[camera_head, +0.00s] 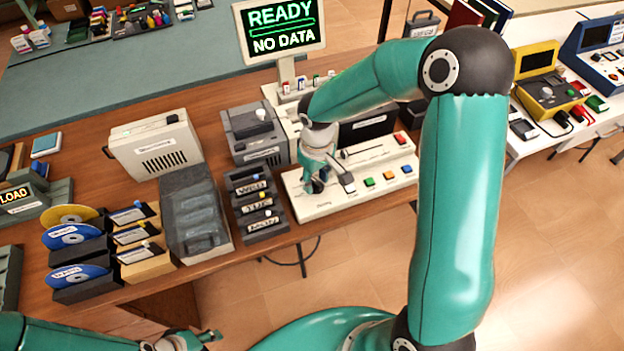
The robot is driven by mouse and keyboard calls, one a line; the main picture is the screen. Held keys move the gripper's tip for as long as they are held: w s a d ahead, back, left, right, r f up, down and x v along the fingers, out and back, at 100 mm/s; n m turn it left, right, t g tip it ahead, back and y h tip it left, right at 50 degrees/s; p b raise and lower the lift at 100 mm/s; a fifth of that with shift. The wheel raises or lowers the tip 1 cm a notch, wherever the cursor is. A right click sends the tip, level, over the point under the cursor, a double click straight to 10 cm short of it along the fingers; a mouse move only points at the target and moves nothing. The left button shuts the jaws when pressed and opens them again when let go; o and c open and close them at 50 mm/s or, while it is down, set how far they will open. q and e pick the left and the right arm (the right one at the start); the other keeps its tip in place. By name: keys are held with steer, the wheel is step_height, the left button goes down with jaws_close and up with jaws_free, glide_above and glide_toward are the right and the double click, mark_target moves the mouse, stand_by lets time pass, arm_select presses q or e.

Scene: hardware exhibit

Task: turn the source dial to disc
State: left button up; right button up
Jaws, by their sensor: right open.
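A pale control panel (325,208) lies at the front of the brown table, with red, green, orange and blue buttons along it. The source dial cannot be made out for certain; my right gripper covers part of the panel's left side. A small grey knob-like piece (347,183) shows just right of the gripper. My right gripper (320,187) is open, pointing down over the panel's left part; whether it touches anything is unclear. My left gripper (205,338) is low at the bottom left, away from the panel, its opening unclear.
A monitor (281,28) behind the panel reads "READY NO DATA". Labelled cartridges (256,204) stand in a rack close left of the panel. Blue and gold discs (75,237) sit in holders farther left. My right arm crosses in front of the panel's right side.

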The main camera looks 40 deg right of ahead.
jaws_close()
steer(key=shift+a+f, duration=0.1)
stand_by(0.4)
